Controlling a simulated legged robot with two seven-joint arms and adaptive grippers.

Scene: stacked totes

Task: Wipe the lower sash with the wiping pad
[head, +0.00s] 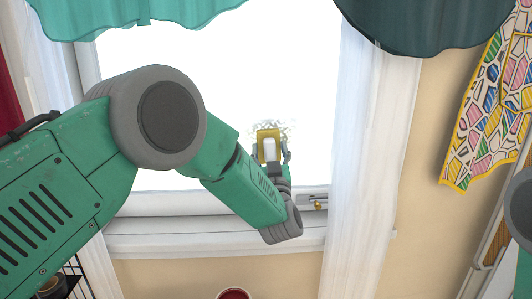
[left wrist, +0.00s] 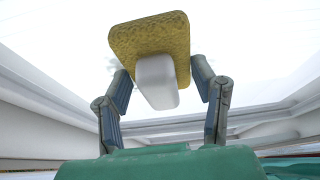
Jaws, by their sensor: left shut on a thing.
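The wiping pad (head: 268,134) is a yellow sponge block with a white handle. My left gripper (head: 271,153) is shut on the handle, its fingers on either side in the left wrist view (left wrist: 162,85). The pad (left wrist: 150,35) is held against or just in front of the bright pane; I cannot tell whether it touches. The lower sash (head: 160,204) has a white frame around the pane. A patch of grey-green smudges (head: 285,127) shows on the glass around the pad's upper edge; the pad hides part of it. My right gripper is out of view.
A brass-coloured latch (head: 318,204) sits on the sash's bottom rail. A white sheer curtain (head: 370,150) hangs right of the pane, with teal valances (head: 140,12) above. A patterned cloth (head: 488,115) hangs farther right. A red round object (head: 233,294) is at the bottom edge.

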